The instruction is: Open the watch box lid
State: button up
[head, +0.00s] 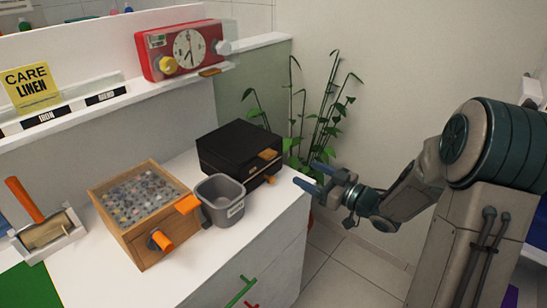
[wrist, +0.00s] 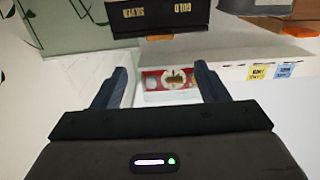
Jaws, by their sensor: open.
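The black box (head: 240,146), which I take to be the watch box, stands on the white worktop with its lid down. An orange tab (head: 267,154) sticks out near the lid's front right edge. Part of the box (wrist: 160,14) shows at the top of the wrist view, with gold lettering reading GOLD and SILVER, and an orange tab (wrist: 159,38) below it. My gripper (head: 314,178) is open and empty, to the right of the box and apart from it, near the worktop's right end. Both fingers show spread in the wrist view (wrist: 160,72).
A grey bin (head: 222,201) stands close in front of the box, beside a wooden case (head: 133,243) with orange handles. A red timer (head: 165,50) sits on the shelf behind. A plant (head: 323,125) stands right of the worktop. Floor space beneath my gripper is clear.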

aim_at(273, 155)
jog(key=p+x, duration=0.1)
jog(key=x, duration=1.2)
jog(key=shift+w+a, duration=0.1)
jog(key=shift+a, duration=0.05)
